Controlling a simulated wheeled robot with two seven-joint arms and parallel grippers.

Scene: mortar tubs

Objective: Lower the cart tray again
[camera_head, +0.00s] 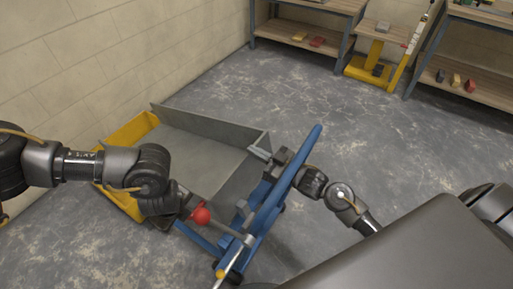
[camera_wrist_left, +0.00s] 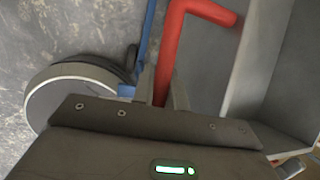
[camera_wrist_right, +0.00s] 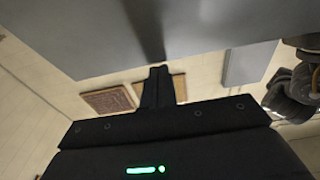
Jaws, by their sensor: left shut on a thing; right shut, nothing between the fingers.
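The cart tray (camera_head: 200,150) is a grey, open-topped pan with a yellow side at left, on a blue frame with a tall blue handle (camera_head: 272,197). My left gripper (camera_head: 181,207) is at the tray's near edge. In the left wrist view its fingers (camera_wrist_left: 160,88) are shut on a bent red bar (camera_wrist_left: 176,45).
Wooden shelves (camera_head: 318,4) with blue legs stand along the back, and another shelf (camera_head: 470,90) is at right. A yellow stand (camera_head: 368,72) is between them. A block wall (camera_head: 110,50) runs along the left. The concrete floor (camera_head: 390,140) between is clear.

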